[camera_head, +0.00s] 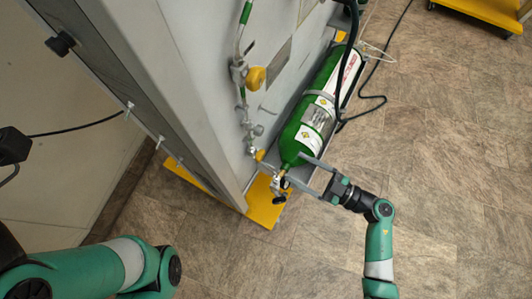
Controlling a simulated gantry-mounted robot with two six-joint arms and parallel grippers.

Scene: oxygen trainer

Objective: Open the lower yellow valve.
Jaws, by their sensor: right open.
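The lower yellow valve (260,155) shows as a small yellow part low on the grey panel, at the left of the green cylinder's neck. A larger yellow valve knob (256,78) sits higher on the same pipe run. My right gripper (293,168) comes in from the right and is open. Its two grey fingers point left toward the cylinder neck and the lower valve, one finger overlapping the cylinder's end in the picture. I see nothing held between them, and I cannot tell if they touch anything.
The green oxygen cylinder (303,133) is strapped along the panel (205,60), with a black hose beside it. A yellow base plate (263,208) lies below. A yellow-edged object (490,10) is at top right.

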